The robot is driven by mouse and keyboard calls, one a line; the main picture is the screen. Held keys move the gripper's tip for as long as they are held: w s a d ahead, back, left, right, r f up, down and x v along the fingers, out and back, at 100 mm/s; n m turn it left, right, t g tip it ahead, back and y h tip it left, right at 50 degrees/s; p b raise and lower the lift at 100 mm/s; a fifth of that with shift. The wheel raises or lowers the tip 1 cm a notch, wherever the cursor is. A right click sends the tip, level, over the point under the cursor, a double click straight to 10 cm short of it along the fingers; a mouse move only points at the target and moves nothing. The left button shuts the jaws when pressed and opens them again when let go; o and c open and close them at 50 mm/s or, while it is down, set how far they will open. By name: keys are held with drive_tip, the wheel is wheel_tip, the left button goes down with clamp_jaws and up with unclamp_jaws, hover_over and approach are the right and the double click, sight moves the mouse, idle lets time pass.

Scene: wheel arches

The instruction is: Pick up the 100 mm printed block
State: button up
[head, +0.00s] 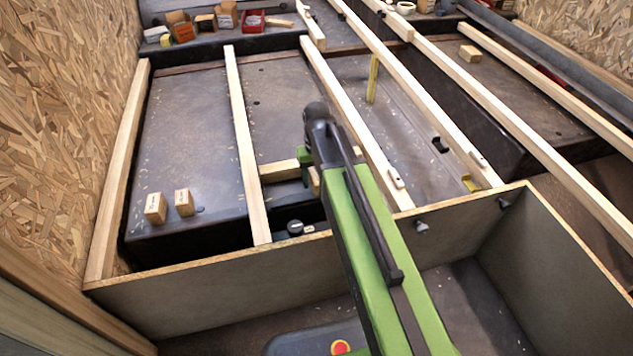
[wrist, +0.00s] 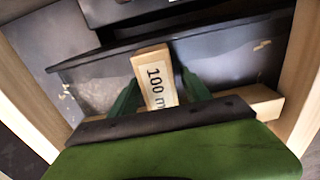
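The 100 mm printed block (wrist: 155,80) is pale wood with a white label reading "100 m"; the rest is hidden by my gripper. In the wrist view it stands between the two green fingers of my gripper (wrist: 160,82), one close on each side. I cannot tell whether both fingers press on it. In the head view my gripper (head: 308,168) reaches down between two wooden joists. A small part of a wooden block (head: 315,181) shows beside it there, mostly hidden by the arm.
Long joists (head: 246,150) and (head: 350,120) flank my gripper. A short wooden crosspiece (head: 279,171) lies close to it. Two labelled blocks (head: 155,208) and (head: 184,202) stand at left on the dark surface. A plywood panel (head: 220,295) edges the near side. A yellow upright strip (head: 373,79) stands beyond.

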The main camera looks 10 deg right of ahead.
clamp_jaws()
drive_tip(key=shift+r+p, duration=0.55)
wheel_tip(320, 180, up, 4)
drive_tip(key=p, duration=0.4)
drive_tip(key=shift+r, duration=0.15)
drive_tip(key=s+d+r+p, duration=0.5)
drive_tip(key=s+d+p, duration=0.1)
drive_tip(key=d, duration=0.4)
drive_tip(key=shift+r, duration=0.3)
